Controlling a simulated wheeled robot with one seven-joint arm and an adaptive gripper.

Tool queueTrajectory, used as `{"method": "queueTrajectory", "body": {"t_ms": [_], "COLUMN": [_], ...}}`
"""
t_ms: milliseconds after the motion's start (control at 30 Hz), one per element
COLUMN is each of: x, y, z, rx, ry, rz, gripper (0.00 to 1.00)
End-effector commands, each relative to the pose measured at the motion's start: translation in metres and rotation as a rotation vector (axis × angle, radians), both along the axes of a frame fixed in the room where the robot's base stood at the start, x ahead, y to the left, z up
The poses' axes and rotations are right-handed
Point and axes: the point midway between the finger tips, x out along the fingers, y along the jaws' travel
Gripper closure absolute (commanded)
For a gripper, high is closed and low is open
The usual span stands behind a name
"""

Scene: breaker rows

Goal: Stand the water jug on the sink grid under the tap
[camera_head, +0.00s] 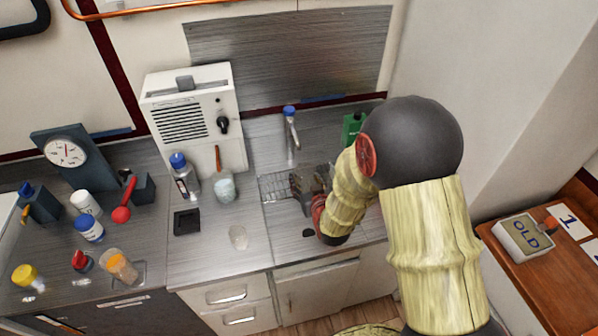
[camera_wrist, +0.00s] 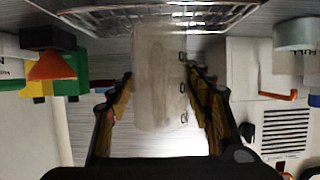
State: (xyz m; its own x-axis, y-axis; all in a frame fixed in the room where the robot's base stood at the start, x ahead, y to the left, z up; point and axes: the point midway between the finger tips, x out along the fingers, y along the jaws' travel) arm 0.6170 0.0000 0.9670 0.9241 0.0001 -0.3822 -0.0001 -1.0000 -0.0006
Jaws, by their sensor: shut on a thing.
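The clear water jug (camera_wrist: 158,105) stands between the two fingers of my gripper (camera_wrist: 160,76) in the wrist view, and the gripper is shut on it. The jug's far end overlaps the wire sink grid (camera_wrist: 225,14); I cannot tell whether they touch. In the head view my gripper (camera_head: 306,186) is low over the sink, at the right part of the grid (camera_head: 273,187). The jug is hard to make out there, largely hidden by the gripper and arm. The tap (camera_head: 291,135) with a blue top stands just behind the gripper.
A white vented machine (camera_head: 190,118) stands left of the sink, with a bottle (camera_head: 184,178) and a glass jar (camera_head: 224,187) before it. A green container (camera_head: 352,128) is behind my arm. Counter left of the grid is partly bare.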

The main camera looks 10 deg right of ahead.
Motion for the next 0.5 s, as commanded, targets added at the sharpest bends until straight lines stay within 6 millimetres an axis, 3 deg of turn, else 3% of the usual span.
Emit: {"method": "queueTrajectory", "body": {"t_ms": [233, 500], "x": [0.059, 0.085], "y": [0.000, 0.000], "z": [-0.001, -0.001], "rx": [0.000, 0.000], "ry": [-0.001, 0.000], "rz": [0.000, 0.000], "gripper": [0.75, 0.75]}}
